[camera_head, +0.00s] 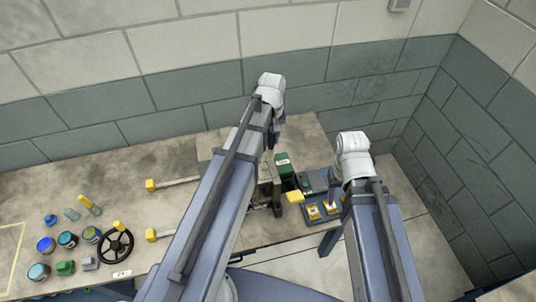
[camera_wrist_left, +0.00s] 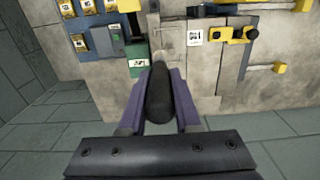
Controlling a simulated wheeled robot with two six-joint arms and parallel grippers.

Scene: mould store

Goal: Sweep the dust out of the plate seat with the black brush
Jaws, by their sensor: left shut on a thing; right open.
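My left gripper (camera_wrist_left: 158,85) is shut on a dark, rounded, elongated thing, which I take as the black brush (camera_wrist_left: 159,98). It lies between the two purple fingers in the left wrist view. In the head view my left arm hides most of this gripper and the brush. The plate seat cannot be told for sure. A pale grey block (camera_wrist_left: 172,38) lies just beyond the fingertips, and contact cannot be judged. No dust can be made out.
A green labelled box (camera_head: 284,165) and a blue tray with yellow pieces (camera_head: 310,213) are right of my left arm. Yellow-ended rods (camera_head: 172,184) lie left of it. Several jars (camera_head: 46,244) and a black handwheel (camera_head: 115,247) occupy the bench's left part. Walls close the back and right.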

